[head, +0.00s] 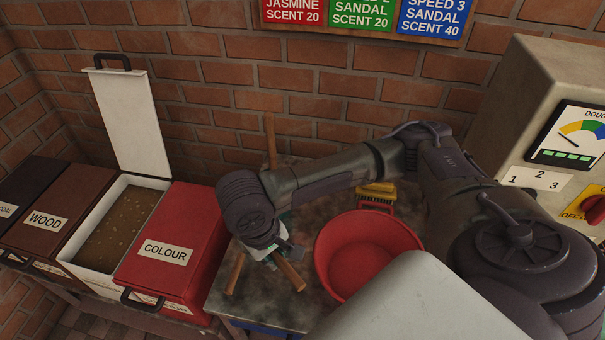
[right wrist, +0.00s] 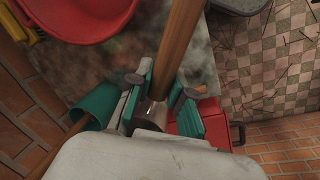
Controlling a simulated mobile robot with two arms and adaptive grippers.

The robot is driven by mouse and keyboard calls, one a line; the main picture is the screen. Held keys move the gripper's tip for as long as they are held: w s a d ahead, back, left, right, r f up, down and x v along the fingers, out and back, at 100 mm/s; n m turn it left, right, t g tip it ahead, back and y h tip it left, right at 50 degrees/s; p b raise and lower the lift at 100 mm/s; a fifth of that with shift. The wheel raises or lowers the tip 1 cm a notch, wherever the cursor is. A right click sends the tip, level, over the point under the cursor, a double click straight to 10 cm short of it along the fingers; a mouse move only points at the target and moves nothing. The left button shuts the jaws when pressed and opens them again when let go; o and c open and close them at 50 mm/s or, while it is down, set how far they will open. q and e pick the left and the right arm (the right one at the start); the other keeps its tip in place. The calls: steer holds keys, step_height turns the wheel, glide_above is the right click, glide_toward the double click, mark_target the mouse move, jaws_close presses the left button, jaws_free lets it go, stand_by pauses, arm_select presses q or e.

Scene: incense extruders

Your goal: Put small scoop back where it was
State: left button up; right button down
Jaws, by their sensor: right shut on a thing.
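My right gripper (head: 270,250) is low over the worktable, left of the red basin. In the right wrist view its teal-padded fingers (right wrist: 163,108) are shut around a wooden handle with a metal collar, which looks like the small scoop (right wrist: 180,50). The handle also shows in the head view (head: 290,273), slanting down from the gripper. The scoop's head is hidden by the gripper. A green, rounded scoop-like thing (right wrist: 95,107) lies just left of the fingers in the wrist view. My left gripper is not in view.
The red basin (head: 368,250) stands on the worktable (head: 325,195), with a yellow and red object (head: 376,193) behind it. Another wooden handle (head: 235,273) is close to the gripper. Left are the red COLOUR bin (head: 180,225), an open white bin (head: 75,250) and the WOOD bin (head: 55,200).

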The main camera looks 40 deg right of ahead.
step_height(320, 180, down, 8)
steer(key=s+m+g+b, duration=0.15)
steer(key=m+b, duration=0.25)
steer(key=m, duration=0.4)
steer(key=w+d+f+m, duration=0.1)
steer(key=w+m, duration=0.1)
steer(key=w, duration=0.1)
steer(key=w+f+m+y, duration=0.1)
steer(key=w+f+m, duration=0.1)
steer(key=w, duration=0.1)
steer(key=w+d+f+m, duration=0.1)
steer(key=w+f+m, duration=0.1)
steer(key=w, duration=0.2)
steer(key=shift+d+f+m+g, duration=0.2)
steer(key=shift+d+m+g, duration=0.1)
steer(key=shift+g, duration=0.05)
steer(key=shift+w+a+x, duration=0.1)
steer(key=shift+w+x, duration=0.1)
steer(key=shift+x, duration=0.8)
steer(key=shift+w+a+x, duration=0.1)
steer(key=shift+w+x, duration=0.05)
steer(key=shift+x, duration=0.8)
steer(key=shift+f, duration=0.15)
steer(key=c, duration=1.1)
jaws_free()
steer(key=shift+o, duration=0.2)
steer(key=shift+y, duration=0.3)
